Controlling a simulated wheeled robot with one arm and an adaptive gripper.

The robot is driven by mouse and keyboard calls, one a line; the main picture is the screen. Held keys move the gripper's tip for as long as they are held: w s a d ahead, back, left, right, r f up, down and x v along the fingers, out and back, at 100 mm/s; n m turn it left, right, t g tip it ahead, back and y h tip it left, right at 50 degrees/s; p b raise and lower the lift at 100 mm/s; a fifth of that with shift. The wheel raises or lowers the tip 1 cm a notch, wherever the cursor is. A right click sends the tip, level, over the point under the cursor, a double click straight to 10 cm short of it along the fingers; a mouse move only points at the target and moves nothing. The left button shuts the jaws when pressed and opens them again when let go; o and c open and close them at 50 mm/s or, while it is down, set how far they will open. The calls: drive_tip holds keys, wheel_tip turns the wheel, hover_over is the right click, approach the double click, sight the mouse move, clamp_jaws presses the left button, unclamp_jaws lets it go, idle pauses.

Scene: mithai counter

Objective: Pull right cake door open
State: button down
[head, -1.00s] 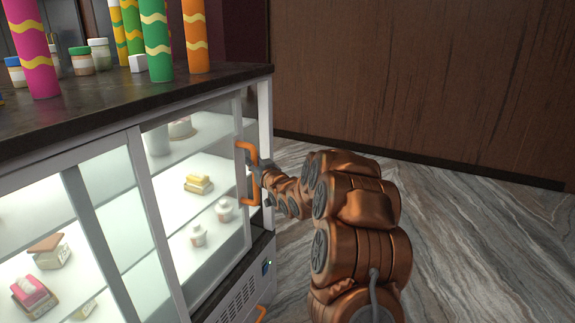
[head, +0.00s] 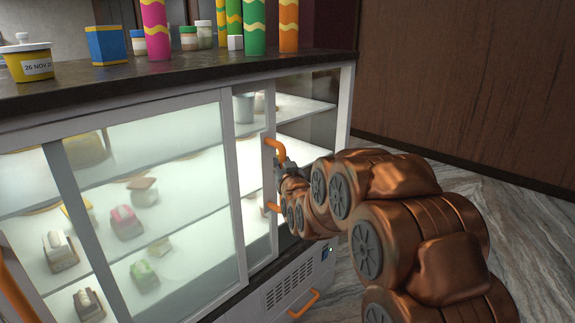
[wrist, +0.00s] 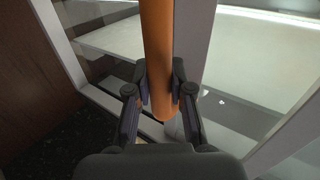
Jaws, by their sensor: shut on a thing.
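The right cake door (head: 268,228) of the glass-fronted case stands part open, slid left behind or over the left pane's frame; I cannot tell which overlaps. A clear gap shows between its right edge and the case's right post (head: 345,100). Its orange handle (head: 270,146) is vertical, and in the wrist view the handle (wrist: 157,45) runs down between my fingers. My gripper (head: 280,172) is shut on this handle; its fingertips (wrist: 160,80) press from both sides. My gripper and wrist hide part of the handle in the head view.
The left cake door (head: 160,180) is at the left, with several sweets behind it. Shelves (head: 300,110) show through the gap. Several jars, boxes and coloured tubes stand on the dark countertop (head: 190,82). A lower orange handle (head: 304,303) sits below. Free floor (head: 530,190) lies at the right.

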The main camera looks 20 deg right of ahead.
drive_tip(key=shift+s+a, duration=0.4)
drive_tip(key=shift+a, duration=0.4)
drive_tip(key=c, duration=1)
unclamp_jaws()
drive_tip(key=shift+s, duration=0.1)
drive_tip(key=s, duration=0.7)
drive_tip(key=shift+s+a, duration=0.15)
drive_tip(key=shift+a, duration=0.25)
